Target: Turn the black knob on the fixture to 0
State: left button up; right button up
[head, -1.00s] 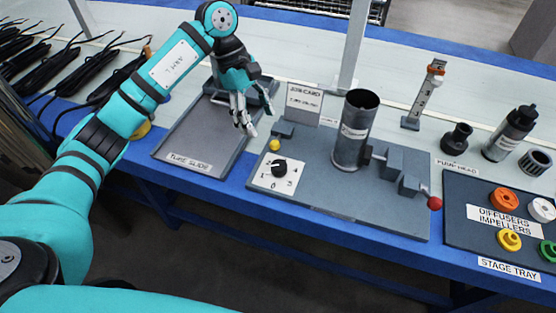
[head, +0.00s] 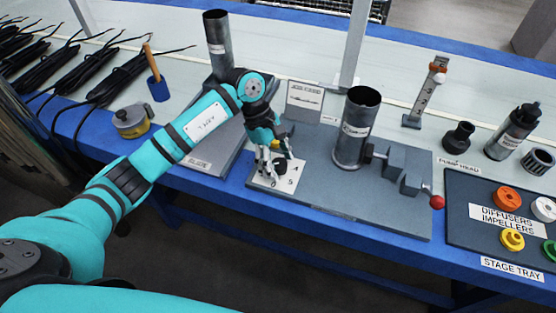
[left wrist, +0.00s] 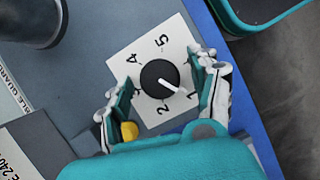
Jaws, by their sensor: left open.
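The black knob (left wrist: 160,78) shows in the left wrist view on a white dial plate (left wrist: 150,50) with printed numerals. Its white pointer aims to the lower right, near a numeral that looks like 1. The 0 (head: 272,183) shows at the plate's front edge in the head view, where my gripper hides the knob. My left gripper (head: 273,170) is open over the dial. In the left wrist view its fingers (left wrist: 162,75) stand on both sides of the knob with visible gaps. The grey fixture (head: 320,195) bears the plate. My right gripper is not in view.
A yellow button (left wrist: 128,131) lies close to one finger. A dark upright tube (head: 355,130) stands on the fixture to the right, with a red-ended handle (head: 436,202) beyond it. Another tube (head: 217,45) stands at the back left. The stage tray (head: 460,235) is at the right.

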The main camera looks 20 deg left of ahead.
pick_arm(q)
jog(key=c, duration=1.1)
jog(key=shift+c, duration=0.2)
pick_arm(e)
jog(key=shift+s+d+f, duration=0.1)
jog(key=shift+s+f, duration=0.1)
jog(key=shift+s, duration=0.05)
